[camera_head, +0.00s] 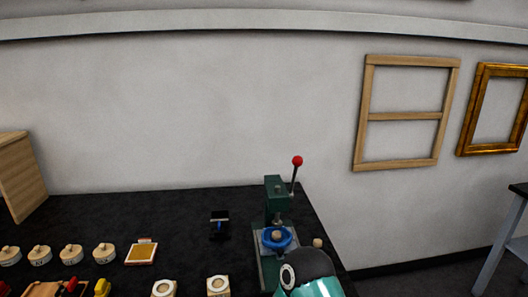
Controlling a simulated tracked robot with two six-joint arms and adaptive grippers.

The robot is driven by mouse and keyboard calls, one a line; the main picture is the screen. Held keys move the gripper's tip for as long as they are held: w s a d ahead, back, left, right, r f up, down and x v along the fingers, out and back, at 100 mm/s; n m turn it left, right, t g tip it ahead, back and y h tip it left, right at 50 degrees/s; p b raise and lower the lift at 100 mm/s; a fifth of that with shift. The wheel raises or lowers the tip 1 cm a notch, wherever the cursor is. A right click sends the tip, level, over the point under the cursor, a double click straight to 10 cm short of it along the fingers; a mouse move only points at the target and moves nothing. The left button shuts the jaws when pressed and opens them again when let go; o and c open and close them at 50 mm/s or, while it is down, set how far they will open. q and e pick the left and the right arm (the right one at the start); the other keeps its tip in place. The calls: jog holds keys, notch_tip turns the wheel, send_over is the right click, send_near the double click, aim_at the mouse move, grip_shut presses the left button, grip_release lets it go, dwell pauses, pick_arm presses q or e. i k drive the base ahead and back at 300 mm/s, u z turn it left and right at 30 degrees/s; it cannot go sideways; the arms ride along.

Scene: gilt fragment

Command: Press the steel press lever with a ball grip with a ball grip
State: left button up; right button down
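The steel press lever (294,180) with its red ball grip (297,160) stands up from the right side of a dark green press (274,196). It leans slightly right, near the right edge of the black table. A blue round dish (264,241) with a small tan piece in it sits under the press head. A black and teal part of my own arm shows at the bottom in front of the press and covers part of its base. No gripper fingers show, so neither gripper can be seen touching the lever.
Several round wooden pieces with knobs (71,254) and a small framed gold panel (142,252) lie at left. A small black stand (219,225) is left of the press. A small tan knob (318,243) lies right of it. Empty frames (404,165) hang on the wall.

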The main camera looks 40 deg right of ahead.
aim_at(297, 161)
jog(key=u, duration=0.65)
jog(key=k, duration=1.55)
jog(key=z, duration=1.05)
jog(key=i, duration=1.15)
jog(key=z, duration=0.1)
